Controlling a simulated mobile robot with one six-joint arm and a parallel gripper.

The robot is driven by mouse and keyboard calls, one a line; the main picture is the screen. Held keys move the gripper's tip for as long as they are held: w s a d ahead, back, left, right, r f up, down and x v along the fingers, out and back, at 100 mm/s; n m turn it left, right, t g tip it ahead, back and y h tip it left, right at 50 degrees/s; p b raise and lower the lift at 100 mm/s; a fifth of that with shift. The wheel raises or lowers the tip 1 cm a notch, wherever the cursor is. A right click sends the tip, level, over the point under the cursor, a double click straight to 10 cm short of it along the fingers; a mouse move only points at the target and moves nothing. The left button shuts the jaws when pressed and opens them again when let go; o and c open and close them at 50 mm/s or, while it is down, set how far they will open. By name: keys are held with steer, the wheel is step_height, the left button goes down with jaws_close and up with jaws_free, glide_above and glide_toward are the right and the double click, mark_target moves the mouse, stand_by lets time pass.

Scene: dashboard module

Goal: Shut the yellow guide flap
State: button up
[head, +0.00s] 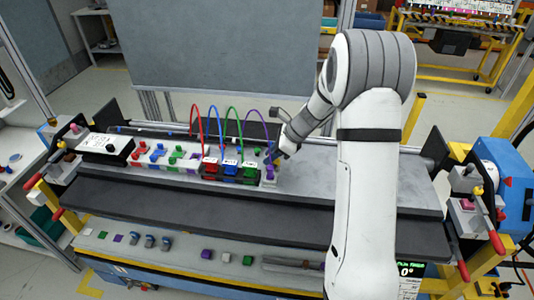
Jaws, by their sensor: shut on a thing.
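My gripper (279,156) reaches down from the upper right to the right end of the row of coloured connectors. It is shut on a small yellow piece (277,161), which looks like the yellow guide flap. The flap is tiny here and partly hidden by the gripper, so its angle cannot be told. A purple connector (269,161) with a purple cable (258,112) sits just left of the gripper.
Red (210,165), blue (229,168) and green (249,171) connectors with arched cables stand left of the gripper. A white box (105,147) and small coloured parts lie farther left. The grey bench surface (320,183) right of the gripper is clear.

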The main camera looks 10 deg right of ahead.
steer(key=o, duration=0.7)
steer(key=shift+w+d+r, duration=0.1)
steer(key=shift+w+d, duration=0.05)
steer(key=shift+w, duration=0.15)
steer(key=shift+o, duration=0.3)
steer(key=shift+s, duration=0.1)
steer(key=b+v, duration=0.1)
steer(key=v, duration=0.6)
steer(key=shift+d+r+b, duration=0.15)
steer(key=shift+r+b, duration=0.1)
steer(key=shift+b, duration=0.15)
